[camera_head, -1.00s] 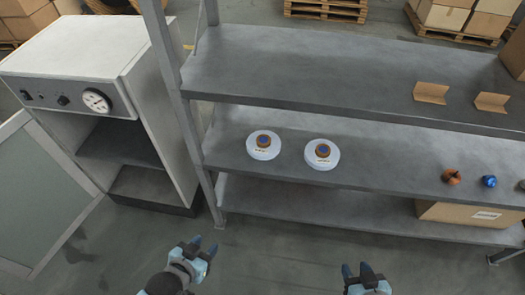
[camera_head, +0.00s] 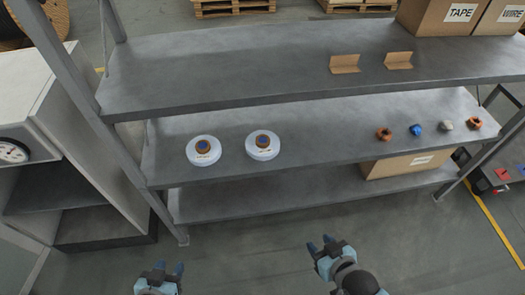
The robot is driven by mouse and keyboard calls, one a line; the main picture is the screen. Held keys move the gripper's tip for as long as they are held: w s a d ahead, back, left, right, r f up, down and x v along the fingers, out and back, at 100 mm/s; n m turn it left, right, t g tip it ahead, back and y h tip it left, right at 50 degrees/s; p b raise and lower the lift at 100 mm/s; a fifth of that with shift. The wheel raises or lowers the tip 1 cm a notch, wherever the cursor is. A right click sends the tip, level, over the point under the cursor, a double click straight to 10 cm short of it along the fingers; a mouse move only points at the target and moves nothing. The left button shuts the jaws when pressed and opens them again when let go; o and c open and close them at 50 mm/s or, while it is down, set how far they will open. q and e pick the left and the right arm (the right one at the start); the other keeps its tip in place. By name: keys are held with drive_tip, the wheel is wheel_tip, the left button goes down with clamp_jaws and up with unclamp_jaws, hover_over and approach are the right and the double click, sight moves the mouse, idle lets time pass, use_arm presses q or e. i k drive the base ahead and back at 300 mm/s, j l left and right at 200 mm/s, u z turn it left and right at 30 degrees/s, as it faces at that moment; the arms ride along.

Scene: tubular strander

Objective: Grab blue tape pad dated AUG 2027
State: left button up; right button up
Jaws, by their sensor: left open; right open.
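Two white round pads, the left one (camera_head: 203,151) and the right one (camera_head: 262,145), lie side by side on the middle shelf. Each has a brown ring with a blue centre and a small dark label at its front edge. The label print is too small to read, so I cannot tell which bears AUG 2027. My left gripper (camera_head: 166,271) is open and empty at the bottom of the view, in front of the shelf. My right gripper (camera_head: 321,246) is open and empty, also in front of the shelf, below and right of the right pad.
The grey shelf rack (camera_head: 215,85) fills the middle. Several small orange, blue and grey pieces, one a blue piece (camera_head: 416,130), sit on the middle shelf at right. Boxes marked TAPE (camera_head: 455,17) and WIRE (camera_head: 508,16) stand upper right. A white cabinet (camera_head: 65,125) stands left.

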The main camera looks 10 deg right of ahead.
sight(202, 151)
drive_tip(key=i+j+u, duration=0.2)
drive_tip(key=u, duration=0.15)
drive_tip(key=i+u, duration=0.7)
